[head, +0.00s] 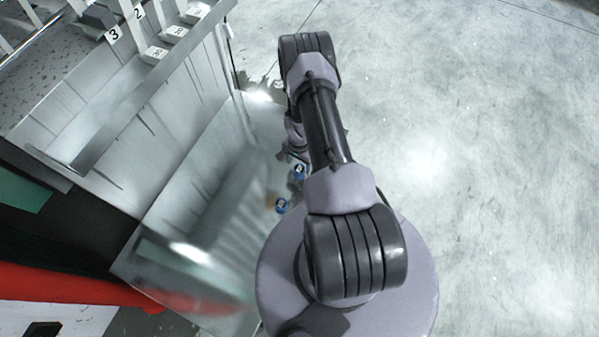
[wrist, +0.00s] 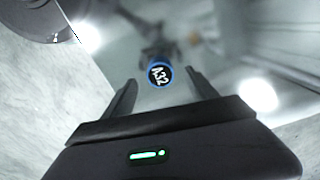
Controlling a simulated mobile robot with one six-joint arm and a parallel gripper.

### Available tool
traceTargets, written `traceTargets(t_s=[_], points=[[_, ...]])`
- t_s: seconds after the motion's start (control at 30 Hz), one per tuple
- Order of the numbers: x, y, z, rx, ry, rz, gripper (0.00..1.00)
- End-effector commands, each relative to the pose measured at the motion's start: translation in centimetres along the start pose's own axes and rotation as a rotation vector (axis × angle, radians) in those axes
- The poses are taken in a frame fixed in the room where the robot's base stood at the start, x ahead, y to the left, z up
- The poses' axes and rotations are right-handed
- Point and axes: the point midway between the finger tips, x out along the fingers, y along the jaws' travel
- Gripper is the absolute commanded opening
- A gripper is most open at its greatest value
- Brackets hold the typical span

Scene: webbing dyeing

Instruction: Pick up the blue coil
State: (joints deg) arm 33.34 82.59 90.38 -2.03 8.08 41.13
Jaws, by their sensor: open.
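The blue coil (wrist: 160,75) shows in the wrist view as a small round blue rim around a dark face with white characters. It lies in line with the gap between the fingertips of my gripper (wrist: 161,80). The fingers are apart, with no clear contact on the coil; the depth between them is hard to judge. In the head view, a small blue-rimmed disc (head: 299,171) shows beside my arm, and a similar one (head: 281,205) shows lower left. One may be a reflection; I cannot tell. My arm hides most of my gripper there.
A shiny metal cabinet (head: 165,130) with numbered tags on top stands at the left, close to my arm. A red edge (head: 70,285) is at the lower left. The concrete floor (head: 480,150) on the right is clear.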

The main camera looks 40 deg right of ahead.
Motion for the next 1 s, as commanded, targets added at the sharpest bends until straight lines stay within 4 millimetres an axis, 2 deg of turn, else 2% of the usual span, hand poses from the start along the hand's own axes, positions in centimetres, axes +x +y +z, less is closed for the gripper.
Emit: traceTargets(t_s=[0.03, 0.1, 0.3, 0.63, 0.87, 1.0], points=[[1.8, 0.1, -0.1, 0.000, -0.001, 0.001, 0.67], [2.8, 0.1, 0.0, -0.001, -0.001, 0.001, 0.67], [2.6, 0.1, -0.1, 0.000, 0.000, 0.000, 0.67], [2.6, 0.1, -0.1, 0.000, 0.000, 0.000, 0.02], [2.5, 0.1, -0.1, 0.000, 0.000, 0.000, 0.01], [1.5, 0.0, -0.1, 0.000, 0.000, 0.000, 0.01]])
